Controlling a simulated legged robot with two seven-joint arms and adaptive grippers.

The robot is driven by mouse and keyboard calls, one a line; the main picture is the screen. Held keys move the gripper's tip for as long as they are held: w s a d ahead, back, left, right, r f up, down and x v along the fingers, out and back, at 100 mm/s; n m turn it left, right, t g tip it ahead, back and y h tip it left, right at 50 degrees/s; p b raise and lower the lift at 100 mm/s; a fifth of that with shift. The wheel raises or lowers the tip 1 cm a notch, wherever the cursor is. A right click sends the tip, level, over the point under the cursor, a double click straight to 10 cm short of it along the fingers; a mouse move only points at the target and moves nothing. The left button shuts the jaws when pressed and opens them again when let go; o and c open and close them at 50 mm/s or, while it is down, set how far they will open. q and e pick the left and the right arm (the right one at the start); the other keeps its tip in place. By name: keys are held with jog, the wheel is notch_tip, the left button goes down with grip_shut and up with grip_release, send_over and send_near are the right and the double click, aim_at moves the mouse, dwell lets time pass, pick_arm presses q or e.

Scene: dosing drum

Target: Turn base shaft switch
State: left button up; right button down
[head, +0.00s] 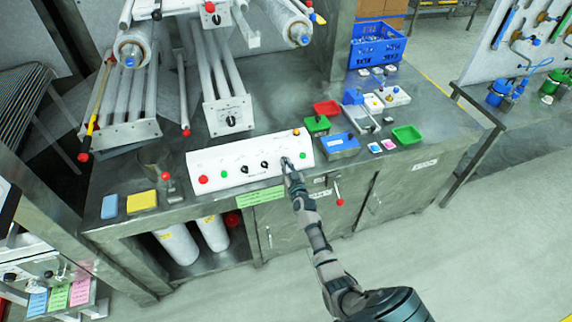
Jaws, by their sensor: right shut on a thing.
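The white control panel (213,160) lies on the metal bench. It carries a red button (203,179), green buttons, an orange-yellow light and several small black rotary switches, with two clear ones, a left one (243,169) and a right one (264,165). My right gripper (286,164) is at the panel's right part, shut on a small switch there. The gripper mostly hides this switch, so its setting cannot be told. The panel's labels are too small to read. My left gripper is not in view.
Rollers with a black knob (231,121) stand behind the panel. A red-topped lever (168,184) and a yellow sponge (142,201) are left of it. Green (317,124), red (327,108) and blue (340,146) trays are to the right. The floor in front is clear.

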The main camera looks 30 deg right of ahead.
jog(key=m+p, duration=0.1)
jog(key=m+h+p, duration=0.1)
jog(key=m+p, duration=0.1)
jog(key=shift+w+a+r+g+h, duration=0.1)
jog(key=shift+a+r+g+h, duration=0.05)
jog(key=shift+r+g+h, duration=0.15)
jog(key=m+g+h+p, duration=0.1)
jog(key=m+h+p, duration=0.1)
jog(key=m, duration=0.1)
jog(key=shift+a+m, duration=0.1)
jog(key=shift+m, duration=0.2)
jog(key=shift+f+m+g+h+p, duration=0.15)
jog(key=shift+m+g+h+p, duration=0.15)
jog(key=shift+m+g+p, duration=0.35)
jog(key=shift+m, duration=0.25)
jog(key=c, duration=1.2)
grip_release()
jog(key=shift+f, duration=0.1)
